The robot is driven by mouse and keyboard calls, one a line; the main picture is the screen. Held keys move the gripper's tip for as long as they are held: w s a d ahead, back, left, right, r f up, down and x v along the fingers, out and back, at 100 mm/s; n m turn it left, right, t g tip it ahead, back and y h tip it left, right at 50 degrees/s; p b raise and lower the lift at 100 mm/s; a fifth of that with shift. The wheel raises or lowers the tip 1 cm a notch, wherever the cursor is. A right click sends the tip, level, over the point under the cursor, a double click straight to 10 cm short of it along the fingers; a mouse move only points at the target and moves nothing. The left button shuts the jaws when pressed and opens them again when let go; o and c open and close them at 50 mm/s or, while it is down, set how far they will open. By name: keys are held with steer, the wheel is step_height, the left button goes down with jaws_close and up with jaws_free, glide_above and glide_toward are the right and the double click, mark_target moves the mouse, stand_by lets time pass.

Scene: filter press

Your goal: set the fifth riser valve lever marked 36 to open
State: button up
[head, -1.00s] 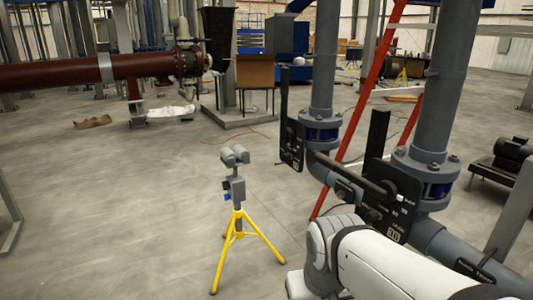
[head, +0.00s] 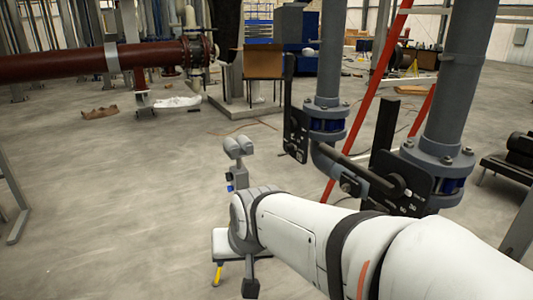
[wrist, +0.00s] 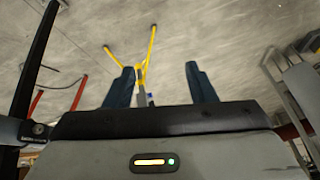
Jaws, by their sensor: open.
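The nearer valve on the right has a black plate (head: 408,188) below a flanged grey pipe. A broad black upright bar, which looks like its lever (head: 383,130), rises beside the plate. The number label is hidden behind my arm now. My gripper shows in the wrist view (wrist: 160,80) with two blue fingers spread wide and nothing between them. In the head view my wrist is low and left of this valve, well apart from it; the fingers are hard to make out there.
A farther valve plate (head: 296,136) with an upright black bar (head: 285,95) stands on the left riser. A yellow-legged tripod (wrist: 145,55) stands on the floor beyond my fingers. A red sloping post (head: 370,95) stands behind the pipes. Open floor lies to the left.

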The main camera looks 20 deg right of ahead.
mark_target(328, 155)
steer(key=w+d+r+m+t+h+b, duration=0.1)
steer(key=w+d+m+t+b, duration=0.25)
steer(key=w, duration=0.45)
steer(key=w+d+r+m+t+h+b, duration=0.1)
steer(key=w+d+m+t+b, duration=0.2)
steer(key=w, duration=0.5)
steer(key=w+d+r+m+g+h+b, duration=0.1)
steer(key=d+m+h, duration=0.4)
steer(key=d, duration=0.5)
steer(key=w+d+r+m+g+h+b, duration=0.1)
steer(key=w+d+r+m+h+b, duration=0.1)
steer(key=d+m+h, duration=0.3)
steer(key=w+d+r+m+g+h+b, duration=0.1)
steer(key=d+r+m+h+b, duration=0.1)
steer(key=d+m+h, duration=0.4)
steer(key=shift+w+d+m+b, duration=0.15)
steer(key=shift+d+m, duration=1.15)
steer(key=shift+d, duration=0.95)
steer(key=shift+w+d+m+b, duration=0.15)
steer(key=shift+d+m, duration=1.1)
steer(key=shift+d, duration=0.95)
steer(key=shift+c, duration=0.2)
